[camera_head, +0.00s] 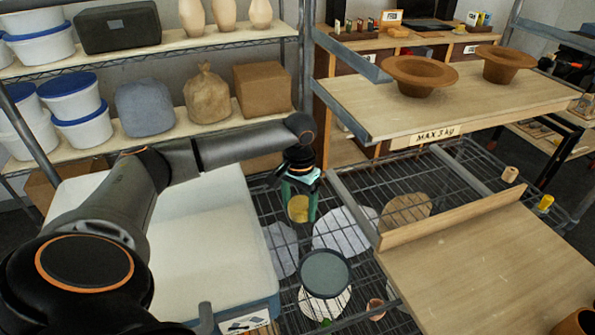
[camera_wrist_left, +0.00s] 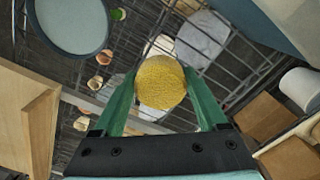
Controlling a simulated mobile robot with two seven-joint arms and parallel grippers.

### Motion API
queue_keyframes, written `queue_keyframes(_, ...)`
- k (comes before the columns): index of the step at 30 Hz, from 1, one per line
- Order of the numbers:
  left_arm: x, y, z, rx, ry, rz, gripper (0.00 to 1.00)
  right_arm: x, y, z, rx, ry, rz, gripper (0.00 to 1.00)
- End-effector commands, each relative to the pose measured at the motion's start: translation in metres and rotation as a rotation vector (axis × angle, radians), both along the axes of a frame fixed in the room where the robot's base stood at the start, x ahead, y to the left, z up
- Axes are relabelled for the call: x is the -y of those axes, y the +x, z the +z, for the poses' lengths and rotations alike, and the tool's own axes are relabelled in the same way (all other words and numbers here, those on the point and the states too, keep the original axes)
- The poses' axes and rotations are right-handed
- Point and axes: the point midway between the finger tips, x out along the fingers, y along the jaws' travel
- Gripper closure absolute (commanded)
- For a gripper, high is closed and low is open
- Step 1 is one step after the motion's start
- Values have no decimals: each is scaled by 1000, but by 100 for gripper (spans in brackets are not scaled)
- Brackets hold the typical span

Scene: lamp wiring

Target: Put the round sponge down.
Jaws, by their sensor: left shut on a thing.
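The round sponge (camera_head: 298,208) is yellow and sits between the green fingers of my left gripper (camera_head: 300,200), which is shut on it. In the left wrist view the sponge (camera_wrist_left: 160,82) shows as a rough yellow disc between the two green fingertips (camera_wrist_left: 162,90). The gripper points down and holds the sponge above a dark wire rack (camera_head: 350,190). My right gripper is not in view.
A round grey-blue disc (camera_head: 325,272) is in front of the gripper. A white bin (camera_head: 190,245) stands to the left. A wooden board (camera_head: 490,270) with a raised edge is at right. Shelves with bowls (camera_head: 418,75) and tubs (camera_head: 80,112) stand behind.

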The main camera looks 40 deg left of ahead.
Motion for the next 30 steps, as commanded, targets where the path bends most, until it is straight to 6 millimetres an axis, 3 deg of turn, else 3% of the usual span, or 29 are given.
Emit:
queue_keyframes(3, -10, 8, -15, 0, 0, 1, 77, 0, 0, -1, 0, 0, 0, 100)
queue_keyframes(10, -19, 15, -29, 0, 1, 1, 77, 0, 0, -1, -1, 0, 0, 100)
queue_keyframes(16, -20, 15, -55, 0, 1, -1, 77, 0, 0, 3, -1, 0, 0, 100)
queue_keyframes(28, -19, 15, -62, 0, 0, -1, 77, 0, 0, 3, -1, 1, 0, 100)
queue_keyframes(29, -19, 15, -62, 1, 0, -1, 24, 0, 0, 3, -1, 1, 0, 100)
queue_keyframes(30, -19, 15, -62, 1, 0, -1, 19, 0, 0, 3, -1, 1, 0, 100)
